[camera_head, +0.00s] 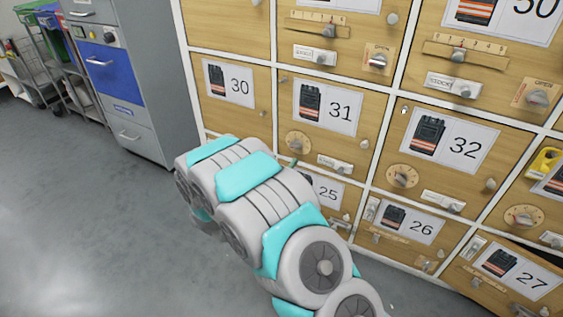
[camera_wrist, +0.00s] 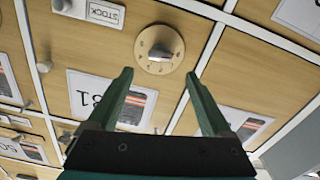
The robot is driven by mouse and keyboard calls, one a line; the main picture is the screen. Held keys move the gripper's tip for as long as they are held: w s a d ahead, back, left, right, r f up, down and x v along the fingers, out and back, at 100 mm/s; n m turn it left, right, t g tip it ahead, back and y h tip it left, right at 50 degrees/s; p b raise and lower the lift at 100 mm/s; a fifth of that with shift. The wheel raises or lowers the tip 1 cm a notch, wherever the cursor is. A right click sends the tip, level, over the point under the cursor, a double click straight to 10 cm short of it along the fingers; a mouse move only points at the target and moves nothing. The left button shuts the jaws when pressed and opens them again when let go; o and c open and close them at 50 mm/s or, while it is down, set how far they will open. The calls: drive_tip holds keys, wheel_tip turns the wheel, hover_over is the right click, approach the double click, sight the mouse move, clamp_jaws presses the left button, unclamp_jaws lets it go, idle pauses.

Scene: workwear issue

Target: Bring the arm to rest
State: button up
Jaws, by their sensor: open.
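My gripper (camera_wrist: 158,75) shows in the wrist view with two dark green fingers spread apart and nothing between them. It points at a wooden locker door with a round dial (camera_wrist: 159,49) and a label 31 (camera_wrist: 110,99), upside down in that view. I cannot tell how far the fingertips are from the door. In the head view my bent grey and turquoise arm (camera_head: 255,205) stands in front of the lower lockers.
The wooden locker wall (camera_head: 233,118) fills the right, with knobs, dials and sliders standing out from its doors. Door 27 (camera_head: 522,269) is at lower right. A grey cabinet with a blue drawer (camera_head: 109,72) and carts (camera_head: 62,62) stand at upper left. Grey floor (camera_head: 90,220) is clear at left.

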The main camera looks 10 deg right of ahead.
drive_tip(key=a+r+n+g+y, duration=0.1)
drive_tip(key=a+r+g+y, duration=0.25)
drive_tip(key=a+y, duration=0.4)
drive_tip(key=s+r+n+g+y, duration=0.25)
drive_tip(key=s+g+y, duration=0.2)
drive_tip(key=s, duration=0.65)
drive_tip(key=s+d+r+g, duration=0.2)
drive_tip(key=s+d, duration=0.2)
drive_tip(key=s, duration=0.8)
drive_tip(key=s+d+r+n+g+h, duration=0.1)
drive_tip(key=s+d+r+g, duration=0.1)
drive_tip(key=s, duration=1)
drive_tip(key=s+d+r+g, duration=0.1)
drive_tip(key=s+d+g, duration=0.3)
drive_tip(key=s, duration=0.9)
drive_tip(key=d, duration=0.2)
drive_tip(key=shift+d+r, duration=0.35)
drive_tip(key=shift+r, duration=0.05)
